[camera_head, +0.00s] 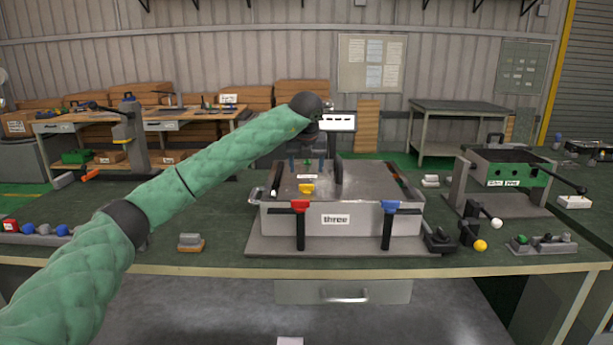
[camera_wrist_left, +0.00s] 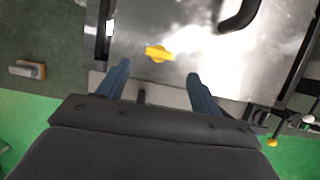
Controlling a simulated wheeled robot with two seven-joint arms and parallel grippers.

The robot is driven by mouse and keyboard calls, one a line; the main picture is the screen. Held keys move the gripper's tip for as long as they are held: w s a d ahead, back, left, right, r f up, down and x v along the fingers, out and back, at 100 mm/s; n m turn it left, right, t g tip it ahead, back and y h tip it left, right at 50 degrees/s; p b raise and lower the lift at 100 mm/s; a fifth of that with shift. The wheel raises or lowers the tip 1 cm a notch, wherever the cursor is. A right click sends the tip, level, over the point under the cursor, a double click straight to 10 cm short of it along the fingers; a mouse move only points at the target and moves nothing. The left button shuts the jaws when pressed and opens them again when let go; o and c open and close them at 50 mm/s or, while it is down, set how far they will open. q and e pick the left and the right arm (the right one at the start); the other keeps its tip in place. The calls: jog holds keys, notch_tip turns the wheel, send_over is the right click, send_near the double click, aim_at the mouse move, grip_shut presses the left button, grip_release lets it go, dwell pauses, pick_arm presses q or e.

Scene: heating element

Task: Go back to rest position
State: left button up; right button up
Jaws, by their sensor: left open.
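The grey metal box labelled "three" (camera_head: 336,219) stands on a flat base plate on the green workbench. My left arm reaches in from the left, over the bench. My left gripper (camera_head: 307,164) is above the box top, with its two blue fingers spread and nothing between them. In the left wrist view the open fingers (camera_wrist_left: 158,72) point toward the yellow knob, apart from it. My right gripper does not show in either view.
A red-topped clamp (camera_head: 300,206) and a blue-topped clamp (camera_head: 388,208) stand at the box front. A dark handle (camera_head: 338,174) rises from the box top. A green-faced device (camera_head: 515,176) stands at the right.

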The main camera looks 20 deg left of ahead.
pick_arm(q)
jog(key=shift+s+r, duration=0.15)
jog(key=shift+r, duration=0.15)
